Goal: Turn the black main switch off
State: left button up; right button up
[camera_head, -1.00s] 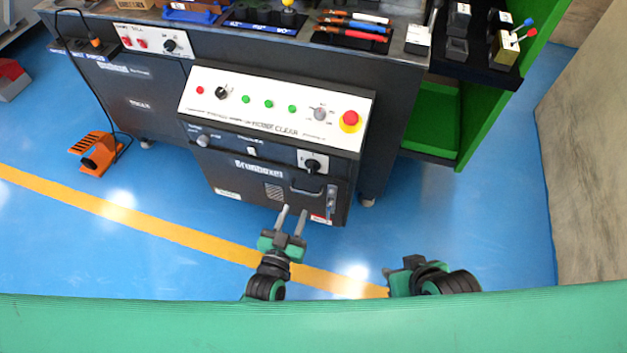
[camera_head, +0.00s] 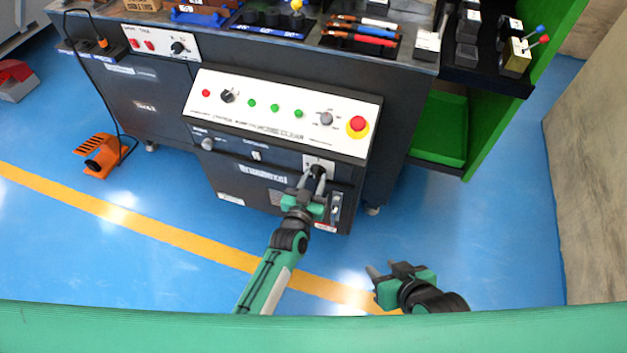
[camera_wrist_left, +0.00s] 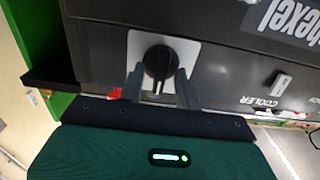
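The black main switch (camera_head: 318,171) is a round rotary knob on a pale plate on the front of the machine cabinet. It also shows in the left wrist view (camera_wrist_left: 160,63), with its grip ridge near upright. My left gripper (camera_head: 312,180) is at the switch. In the left wrist view its two fingers (camera_wrist_left: 160,86) stand apart, one on each side of the knob's lower part; I cannot tell whether they touch it. My right gripper (camera_head: 372,281) is held low over the floor, away from the cabinet, with its fingers apart and nothing seen between them.
Above the switch is a sloped white control panel (camera_head: 240,110) with a red emergency button (camera_head: 357,125), several green buttons and knobs. A door handle (camera_head: 336,207) lies just below right of the switch. An orange foot pedal (camera_head: 100,155) stands on the open blue floor.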

pick_arm(q)
jog(key=shift+c, duration=0.2)
grip_shut()
